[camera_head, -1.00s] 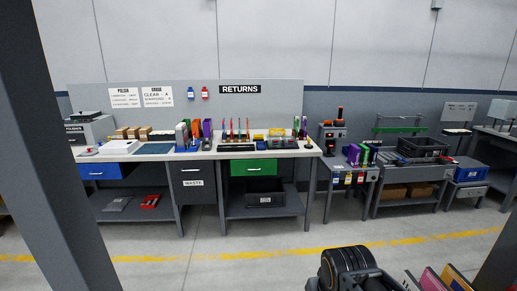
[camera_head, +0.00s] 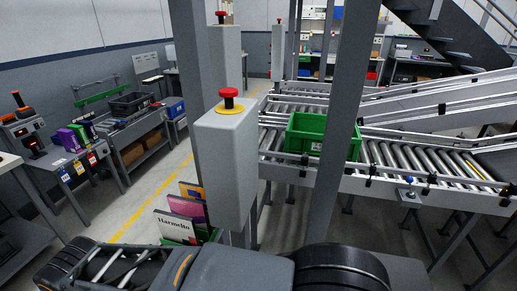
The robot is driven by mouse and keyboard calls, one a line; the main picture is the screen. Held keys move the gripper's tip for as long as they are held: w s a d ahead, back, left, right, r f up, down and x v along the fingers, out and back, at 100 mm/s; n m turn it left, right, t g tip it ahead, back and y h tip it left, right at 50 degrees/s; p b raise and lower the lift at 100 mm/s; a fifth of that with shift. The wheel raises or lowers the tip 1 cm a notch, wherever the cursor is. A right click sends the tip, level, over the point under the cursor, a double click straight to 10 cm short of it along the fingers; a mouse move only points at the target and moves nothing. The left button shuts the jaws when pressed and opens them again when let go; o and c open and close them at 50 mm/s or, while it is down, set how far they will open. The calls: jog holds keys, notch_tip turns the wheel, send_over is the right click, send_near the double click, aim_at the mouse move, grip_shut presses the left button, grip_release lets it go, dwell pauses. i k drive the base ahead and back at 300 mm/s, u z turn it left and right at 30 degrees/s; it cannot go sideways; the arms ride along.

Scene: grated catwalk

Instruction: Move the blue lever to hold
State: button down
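A small blue part (camera_head: 409,180) sits on a bracket on the near side rail of the roller conveyor. It may be the blue lever, but it is too small to tell its shape or setting. No hold marking can be read. Dark and grey links of my own arm cross the bottom of the view. The fingertips of my gripper do not show.
A green crate (camera_head: 298,144) stands on the roller conveyor (camera_head: 395,160), partly behind a grey post (camera_head: 335,120). A red stop button (camera_head: 229,97) tops a grey pillar. Books (camera_head: 180,222) stand below it. A workbench (camera_head: 135,130) lines the left; floor lies between.

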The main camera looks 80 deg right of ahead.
aim_at(409, 179)
jog(key=u, duration=0.05)
jog(key=k, duration=1.35)
jog(key=z, duration=2.45)
jog(key=i, duration=0.5)
jog(key=z, duration=1.75)
